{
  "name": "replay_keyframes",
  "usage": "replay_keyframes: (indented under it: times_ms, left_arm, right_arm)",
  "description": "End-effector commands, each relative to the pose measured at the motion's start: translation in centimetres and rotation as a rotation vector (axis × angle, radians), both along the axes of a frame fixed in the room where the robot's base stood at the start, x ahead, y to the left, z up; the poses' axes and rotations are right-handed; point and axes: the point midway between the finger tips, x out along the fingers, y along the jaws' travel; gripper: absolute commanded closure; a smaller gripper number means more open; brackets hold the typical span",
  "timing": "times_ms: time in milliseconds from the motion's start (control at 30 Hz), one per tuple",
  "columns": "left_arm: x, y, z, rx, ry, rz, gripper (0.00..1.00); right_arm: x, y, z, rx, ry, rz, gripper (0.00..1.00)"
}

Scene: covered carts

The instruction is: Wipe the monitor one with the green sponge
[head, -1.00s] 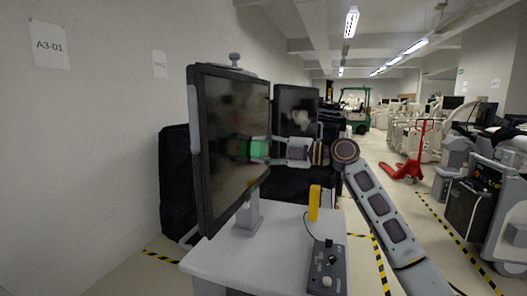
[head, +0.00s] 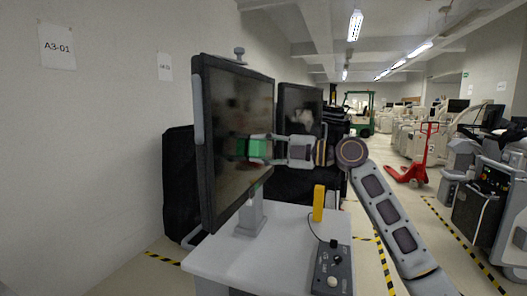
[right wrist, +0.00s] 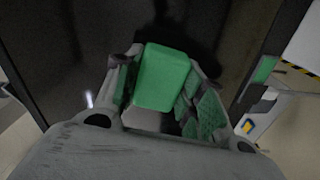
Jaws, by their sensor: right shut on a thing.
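The front monitor (head: 232,165), with a dark glossy screen, stands upright on a white cart (head: 215,258), its screen angled to the right. My right gripper (head: 261,149) is shut on the green sponge (head: 256,150) in front of the screen's right half, around mid height. The sponge meets or nearly meets its dim green reflection; I cannot tell whether it touches the glass. In the right wrist view, the sponge (right wrist: 163,77) sits between the fingers (right wrist: 165,88), with the dark screen (right wrist: 215,30) beyond. My left gripper is not in view.
A second monitor (head: 300,108) stands behind the first. A yellow object (head: 319,203) and a grey control box (head: 332,268) are on the cart. A red pallet jack (head: 412,172) and other machines stand to the right, with open floor before them.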

Motion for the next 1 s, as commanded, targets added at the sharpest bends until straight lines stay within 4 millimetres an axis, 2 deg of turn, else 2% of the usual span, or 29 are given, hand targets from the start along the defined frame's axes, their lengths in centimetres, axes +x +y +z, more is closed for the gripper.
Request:
replay_keyframes:
  times_ms: [133, 233, 1000]
  left_arm:
    - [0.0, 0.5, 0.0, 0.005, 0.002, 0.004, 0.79]
    - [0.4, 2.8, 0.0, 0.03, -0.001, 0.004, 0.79]
    - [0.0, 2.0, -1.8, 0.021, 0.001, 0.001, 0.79]
  right_arm:
    - [0.0, 0.0, -0.1, -0.001, 0.001, 0.0, 0.85]
    - [0.0, 0.0, -0.1, -0.001, 0.0, 0.0, 0.85]
    - [-1.2, -4.0, -0.1, 0.0, 0.001, -0.001, 0.85]
